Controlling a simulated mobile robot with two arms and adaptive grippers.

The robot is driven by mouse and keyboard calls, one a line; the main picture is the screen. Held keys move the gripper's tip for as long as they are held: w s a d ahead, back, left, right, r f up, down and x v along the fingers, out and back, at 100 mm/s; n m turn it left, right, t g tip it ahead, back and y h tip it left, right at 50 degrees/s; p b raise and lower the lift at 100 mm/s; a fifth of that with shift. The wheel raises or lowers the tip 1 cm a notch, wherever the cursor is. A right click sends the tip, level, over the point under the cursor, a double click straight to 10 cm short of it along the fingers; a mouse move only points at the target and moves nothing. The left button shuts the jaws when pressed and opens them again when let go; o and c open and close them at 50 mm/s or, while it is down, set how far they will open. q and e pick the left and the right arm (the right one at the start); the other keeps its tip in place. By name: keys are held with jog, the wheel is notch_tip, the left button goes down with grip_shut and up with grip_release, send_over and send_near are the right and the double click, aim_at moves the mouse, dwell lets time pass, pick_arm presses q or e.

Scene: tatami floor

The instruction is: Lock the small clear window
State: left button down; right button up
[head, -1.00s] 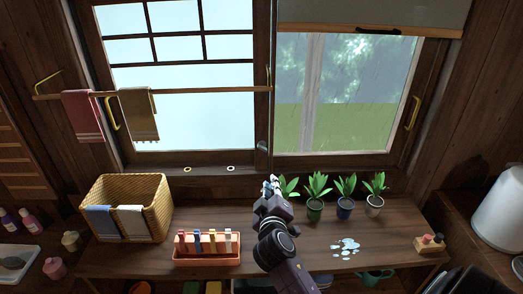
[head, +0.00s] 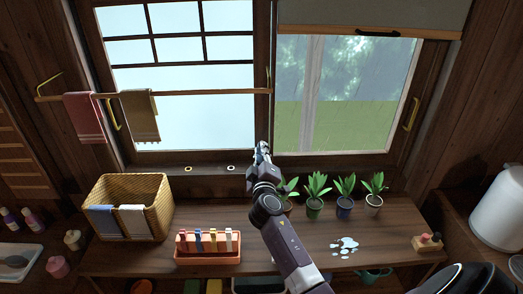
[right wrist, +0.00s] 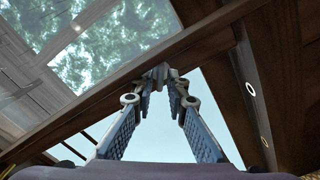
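The window has a pale left sash (head: 180,115) with a dark grid and a clear right sash (head: 345,130), with rain outside. They meet at a dark middle upright (head: 263,85). My right gripper (head: 262,148) is at the lower part of this upright, where it hides the latch area in the head view. In the right wrist view, the blue-grey fingers (right wrist: 166,78) converge at the frame, by a small greyish piece (right wrist: 160,70). I cannot tell whether they touch or grip it. My left gripper is out of view.
Potted plants (head: 345,208) stand right of my right arm on the wooden counter (head: 190,262). A peg tray (head: 207,259) and wicker basket (head: 160,190) stand left. A towel rail (head: 200,93) crosses the left sash. A puddle (head: 343,246) lies on the counter.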

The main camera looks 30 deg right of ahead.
jog(key=shift+w+d, duration=0.1)
grip_shut()
jog(key=shift+n, duration=0.4)
jog(key=shift+f+n, duration=0.2)
jog(key=shift+n, duration=2.8)
grip_release()
